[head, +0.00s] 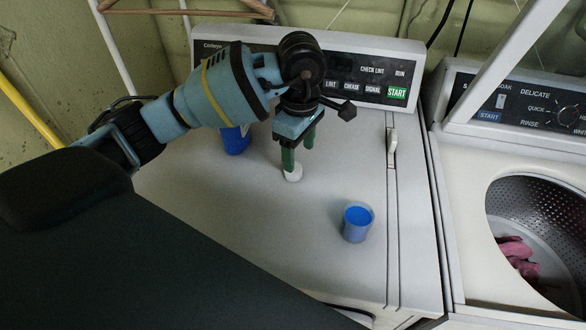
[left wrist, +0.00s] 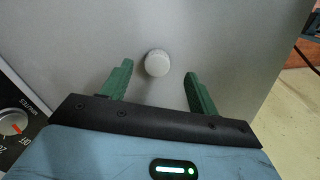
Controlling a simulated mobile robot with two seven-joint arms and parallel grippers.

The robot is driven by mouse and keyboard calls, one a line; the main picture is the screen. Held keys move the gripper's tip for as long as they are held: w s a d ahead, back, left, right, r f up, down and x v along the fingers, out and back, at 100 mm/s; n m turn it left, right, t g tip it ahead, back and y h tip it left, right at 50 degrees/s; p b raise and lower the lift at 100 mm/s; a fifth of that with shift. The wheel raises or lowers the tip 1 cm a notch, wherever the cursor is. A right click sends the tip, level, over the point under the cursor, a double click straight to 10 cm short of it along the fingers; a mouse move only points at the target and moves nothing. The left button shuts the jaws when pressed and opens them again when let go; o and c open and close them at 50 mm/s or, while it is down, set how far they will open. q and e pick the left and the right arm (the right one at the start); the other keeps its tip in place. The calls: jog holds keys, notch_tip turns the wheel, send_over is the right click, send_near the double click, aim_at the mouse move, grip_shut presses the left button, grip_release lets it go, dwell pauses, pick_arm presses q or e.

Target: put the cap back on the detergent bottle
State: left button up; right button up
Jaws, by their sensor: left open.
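A small white round cap (head: 293,174) sits on the white dryer top (head: 200,200). My left gripper (head: 298,158) points down over it, its green fingers open. In the left wrist view the cap (left wrist: 157,63) shows between the two fingertips of the left gripper (left wrist: 157,72), with a gap on each side and nothing held. A blue bottle (head: 237,142) stands behind my left arm near the control panel; the arm hides much of it, including its top. My right gripper is not in view.
A blue cup (head: 356,222), open at the top, stands to the right and front of the cap. The dryer's control panel (head: 350,72) rises behind. An open washer (head: 460,230) with pink cloth (head: 517,255) inside is at the right. The dryer top around the cap is clear.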

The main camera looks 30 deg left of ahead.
aim_at(296, 168)
pick_arm(q)
jog(key=f, duration=0.4)
jog(key=shift+a+f+p, duration=0.2)
jog(key=shift+a+p, duration=0.1)
jog(key=shift+a, duration=0.1)
jog(key=shift+w+f, duration=0.1)
jog(key=shift+f, duration=0.3)
jog(key=shift+c, duration=0.4)
jog(key=c, duration=1)
jog(key=shift+o, duration=0.2)
jog(key=shift+r, duration=0.4)
jog(key=r, duration=0.2)
jog(key=shift+s+d+r, duration=0.2)
jog(key=shift+s+r, duration=0.2)
jog(key=s+d, duration=0.2)
jog(key=s, duration=0.2)
jog(key=s+d+r, duration=0.1)
jog(key=s+d, duration=0.1)
jog(key=s, duration=0.3)
jog(key=s+d, duration=0.2)
jog(key=s, duration=0.2)
jog(key=shift+s+d+r+b, duration=0.2)
jog(key=shift+s+d+b, duration=0.15)
